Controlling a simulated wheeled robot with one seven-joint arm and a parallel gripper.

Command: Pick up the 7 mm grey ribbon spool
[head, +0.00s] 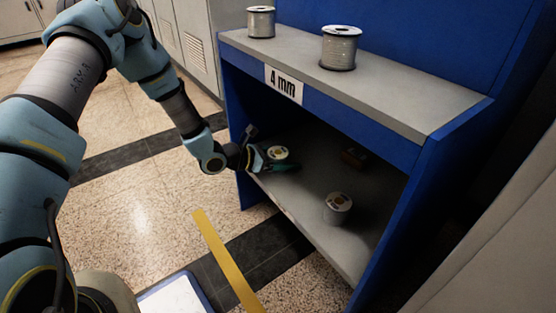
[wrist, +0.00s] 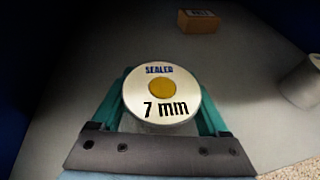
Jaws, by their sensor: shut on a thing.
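In the head view my gripper (head: 272,160) reaches in from the left. I cannot tell whether the spool touches the shelf.
Another spool (head: 337,208) stands on the lower shelf (head: 308,196) towards the front. A small brown box (head: 354,157) lies further back. Two spools stand on the upper shelf (head: 400,85), above a "4 mm" label (head: 284,83). The blue side panel (head: 242,130) is close to my arm.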

